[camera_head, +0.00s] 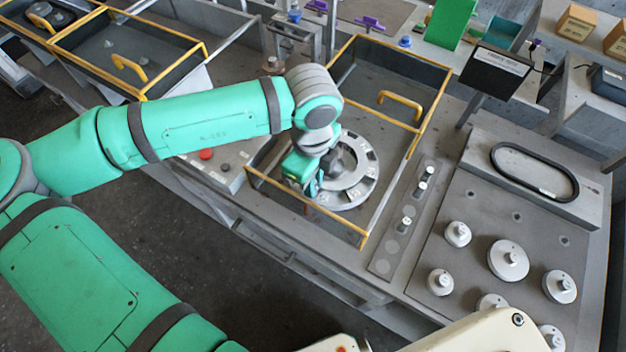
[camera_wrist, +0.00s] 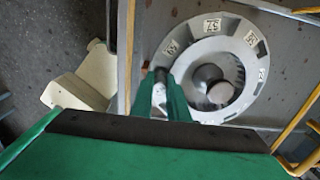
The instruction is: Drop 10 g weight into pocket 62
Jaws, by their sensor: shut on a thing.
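The ring wheel (camera_head: 352,180) lies in the yellow-framed housing, with labelled pockets around its rim and a grey hub at its centre. In the wrist view the wheel (camera_wrist: 225,105) shows several white number labels, upside down or tilted; I cannot read 62 with certainty. My gripper (camera_head: 312,188) is low over the wheel's left side. In the wrist view my gripper (camera_wrist: 160,95) is shut on a small silvery piece (camera_wrist: 159,96), seemingly the 10 g weight, at the left rim. The fingers hide part of it and the rim below; I cannot tell its height above the wheel.
The housing's yellow-edged front wall (camera_head: 305,207) and raised clear sides surround the wheel closely. A weight strip (camera_head: 383,266) with small cylinders stands to the right. Larger round weights (camera_head: 508,260) sit on a grey panel farther right. A red button (camera_head: 206,154) is at left.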

